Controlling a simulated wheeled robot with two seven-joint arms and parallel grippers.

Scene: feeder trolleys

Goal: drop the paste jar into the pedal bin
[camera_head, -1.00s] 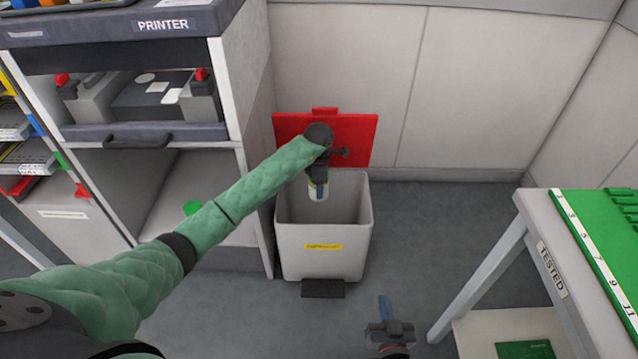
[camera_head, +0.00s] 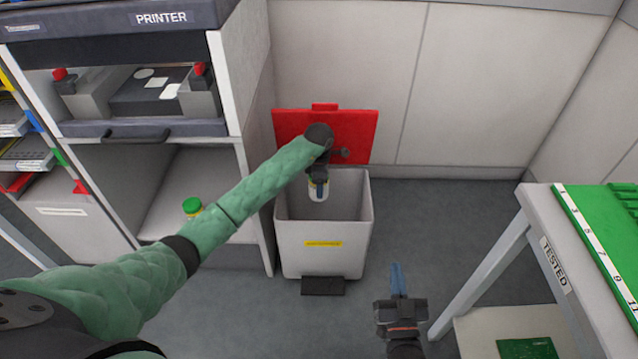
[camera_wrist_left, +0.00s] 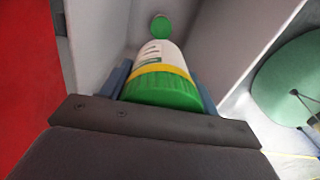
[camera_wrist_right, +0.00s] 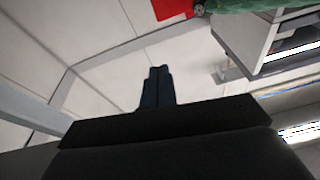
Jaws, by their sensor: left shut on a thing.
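The paste jar (camera_head: 318,191), white with a green lid and a yellow band, hangs at the mouth of the pedal bin (camera_head: 322,262). My left gripper (camera_head: 318,181) is shut on it. In the left wrist view the jar (camera_wrist_left: 160,82) sits between the blue fingers, lid end towards the camera. The bin is light grey, with its red lid (camera_head: 350,130) standing open against the wall. A round green thing (camera_wrist_left: 160,27) shows beyond the jar, apparently inside the bin. My right gripper (camera_head: 397,281) is empty in front of the bin, its fingers together in the right wrist view (camera_wrist_right: 157,88).
A second green-lidded jar (camera_head: 192,207) stands on the lower shelf of the printer cabinet (camera_head: 240,150), left of the bin. A table marked TESTED (camera_head: 540,220) with a green board stands at the right. Floor between is clear.

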